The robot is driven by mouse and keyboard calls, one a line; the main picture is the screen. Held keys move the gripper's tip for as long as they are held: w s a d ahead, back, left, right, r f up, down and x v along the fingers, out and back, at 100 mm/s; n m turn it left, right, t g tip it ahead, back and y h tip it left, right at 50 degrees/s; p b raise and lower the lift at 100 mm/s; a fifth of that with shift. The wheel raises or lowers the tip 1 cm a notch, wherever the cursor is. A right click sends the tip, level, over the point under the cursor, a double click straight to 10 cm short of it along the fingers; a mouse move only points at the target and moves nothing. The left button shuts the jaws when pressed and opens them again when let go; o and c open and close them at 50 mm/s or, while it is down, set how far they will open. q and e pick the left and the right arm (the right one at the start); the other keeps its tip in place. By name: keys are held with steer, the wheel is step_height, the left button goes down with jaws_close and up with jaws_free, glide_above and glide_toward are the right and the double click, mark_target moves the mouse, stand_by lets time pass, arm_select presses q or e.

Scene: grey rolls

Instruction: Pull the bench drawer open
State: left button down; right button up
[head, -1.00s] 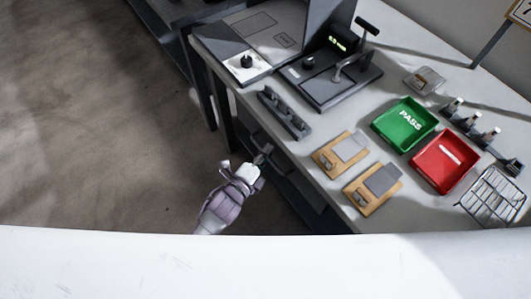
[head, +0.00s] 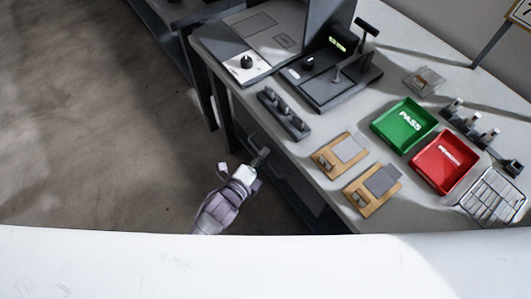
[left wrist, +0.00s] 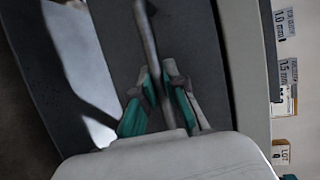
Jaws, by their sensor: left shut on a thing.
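My left gripper (head: 259,161) is at the front edge of the bench, below the bench top. In the left wrist view its two teal-and-grey fingers (left wrist: 160,82) are shut on the long grey bar handle (left wrist: 147,30), one on each side. The handle runs across the dark drawer front (left wrist: 205,65). In the head view the bench drawer (head: 285,188) is a dark shape under the bench top, partly hidden by my gripper and the bench edge. I cannot tell how far open it is. My right gripper is not in view.
On the bench top (head: 335,210) lie two wooden boards (head: 372,205), a green PASS tray (head: 395,130), a red tray (head: 435,175), a wire basket (head: 490,200) and a dark block (head: 283,125). The floor (head: 90,130) left of the bench is clear.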

arm_select(q)
steer(key=s+a+p, duration=0.1)
steer(key=s+a, duration=0.8)
steer(key=a, duration=0.3)
steer(key=s+a+p, duration=0.2)
steer(key=s+a, duration=0.6)
steer(key=a, duration=0.4)
steer(key=shift+s+a, duration=0.2)
steer(key=shift+s, duration=0.15)
steer(key=c, duration=1.5)
jaws_free()
steer(key=v, duration=1.2)
